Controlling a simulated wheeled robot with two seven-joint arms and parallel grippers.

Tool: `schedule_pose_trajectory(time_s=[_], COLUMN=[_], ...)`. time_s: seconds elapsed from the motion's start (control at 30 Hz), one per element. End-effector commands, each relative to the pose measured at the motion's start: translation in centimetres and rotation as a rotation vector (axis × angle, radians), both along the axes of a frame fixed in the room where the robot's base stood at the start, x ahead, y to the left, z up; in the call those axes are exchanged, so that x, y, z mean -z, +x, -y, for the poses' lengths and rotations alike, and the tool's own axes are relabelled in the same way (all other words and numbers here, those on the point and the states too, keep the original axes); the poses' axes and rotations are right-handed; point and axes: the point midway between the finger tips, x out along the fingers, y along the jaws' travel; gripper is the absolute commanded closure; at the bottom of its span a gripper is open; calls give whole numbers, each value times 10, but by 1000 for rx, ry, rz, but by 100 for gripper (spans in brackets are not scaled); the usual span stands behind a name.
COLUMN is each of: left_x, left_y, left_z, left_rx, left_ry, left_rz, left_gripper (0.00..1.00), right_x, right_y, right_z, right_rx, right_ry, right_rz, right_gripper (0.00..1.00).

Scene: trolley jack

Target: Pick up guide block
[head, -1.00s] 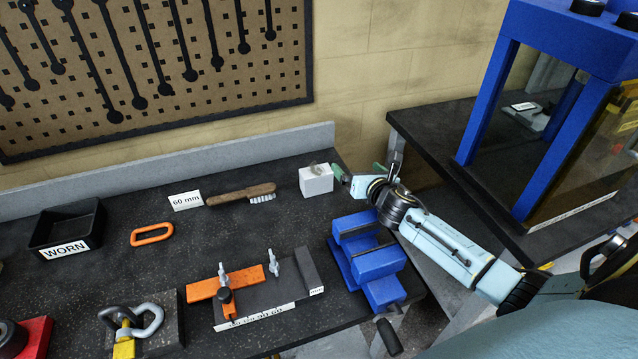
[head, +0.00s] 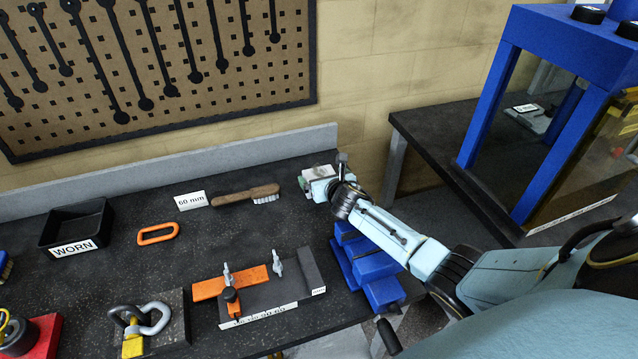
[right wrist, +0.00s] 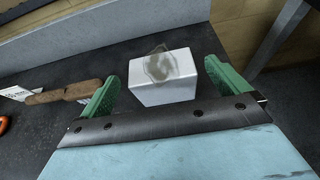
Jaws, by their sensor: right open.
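The guide block appears to be the small white block (right wrist: 163,82) with a greyish mark on its top, on the dark bench. In the right wrist view it lies between and a little beyond the green fingertips of my right gripper (right wrist: 160,85), with gaps on both sides. My right gripper is open. In the head view the gripper (head: 312,183) is at the block (head: 318,171) near the bench's back right corner and hides most of it. My left gripper is not in view.
A wire brush (head: 246,195) and a "60 mm" label (head: 191,201) lie left of the block. A blue vise (head: 365,262) stands below my right arm. A grey upstand (head: 180,178) runs behind. A blue press frame (head: 580,60) stands at the right.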

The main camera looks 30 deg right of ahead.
Motion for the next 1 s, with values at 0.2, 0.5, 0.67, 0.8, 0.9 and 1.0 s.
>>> schedule_pose_trajectory(time_s=[0.2, 0.5, 0.67, 0.8, 0.9, 1.0], left_x=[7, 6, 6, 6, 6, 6], left_y=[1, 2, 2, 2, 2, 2], left_z=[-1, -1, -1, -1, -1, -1], left_rx=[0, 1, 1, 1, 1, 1], left_ry=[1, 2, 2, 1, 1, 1], left_rz=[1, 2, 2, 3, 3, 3], left_gripper=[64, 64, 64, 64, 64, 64], right_x=[7, 6, 6, 6, 6, 6], right_y=[14, 15, 15, 14, 14, 15], right_z=[3, 3, 3, 3, 3, 3], right_rx=[0, -1, -1, -1, -1, -1], right_ry=[1, 1, 1, 1, 1, 1], right_rz=[0, 0, 0, 0, 0, 0], right_gripper=[0, 4, 25, 43, 56, 69])
